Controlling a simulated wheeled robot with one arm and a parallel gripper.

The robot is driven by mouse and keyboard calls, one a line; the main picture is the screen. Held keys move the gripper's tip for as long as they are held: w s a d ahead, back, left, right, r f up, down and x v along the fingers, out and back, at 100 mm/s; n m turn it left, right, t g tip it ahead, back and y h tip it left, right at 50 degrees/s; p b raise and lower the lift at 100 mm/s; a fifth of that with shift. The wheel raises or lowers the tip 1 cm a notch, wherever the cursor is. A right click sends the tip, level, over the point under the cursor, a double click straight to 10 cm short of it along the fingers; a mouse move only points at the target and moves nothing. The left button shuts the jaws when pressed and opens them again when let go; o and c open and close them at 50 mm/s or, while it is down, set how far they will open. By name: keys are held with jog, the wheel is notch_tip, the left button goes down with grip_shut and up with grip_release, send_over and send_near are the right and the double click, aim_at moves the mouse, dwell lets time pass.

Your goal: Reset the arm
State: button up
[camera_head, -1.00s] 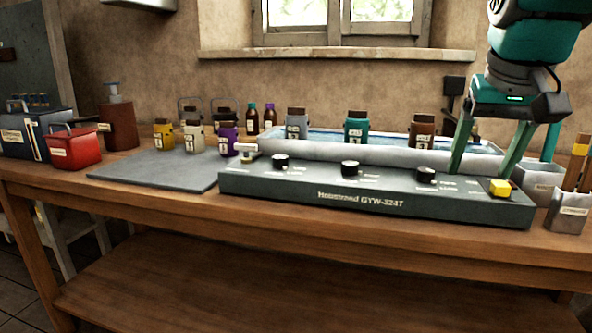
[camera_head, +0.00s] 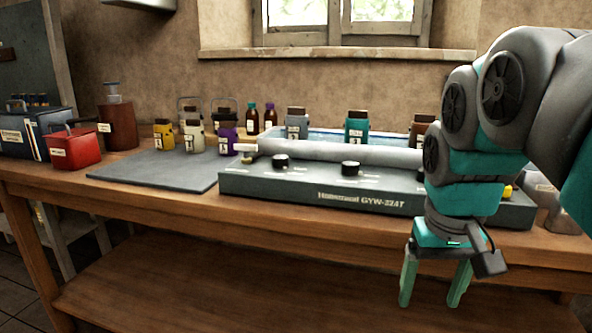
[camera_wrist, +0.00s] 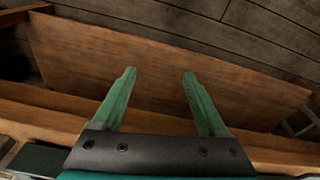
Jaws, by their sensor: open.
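My gripper (camera_head: 433,290) is open and empty. In the head view it hangs with its green fingers pointing down in front of the workbench's front edge, over the lower shelf. It also shows in the wrist view (camera_wrist: 158,85), with the two fingers spread apart and nothing between them.
The wooden workbench (camera_head: 150,215) carries a grey mat (camera_head: 160,172), a red box (camera_head: 75,150), a brown pump bottle (camera_head: 118,125) and several labelled bottles. The lower shelf (camera_head: 220,295) is bare. The wrist view shows wooden boards (camera_wrist: 240,85) and dark floor planks (camera_wrist: 190,25).

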jog(key=s+a+f+n+g, duration=0.1)
jog(key=s+a+f+g, duration=0.2)
jog(key=s+f, duration=1.3)
notch_tip(320, 180, down, 3)
jog(key=shift+a+f, duration=0.15)
jog(key=shift+a, duration=0.5)
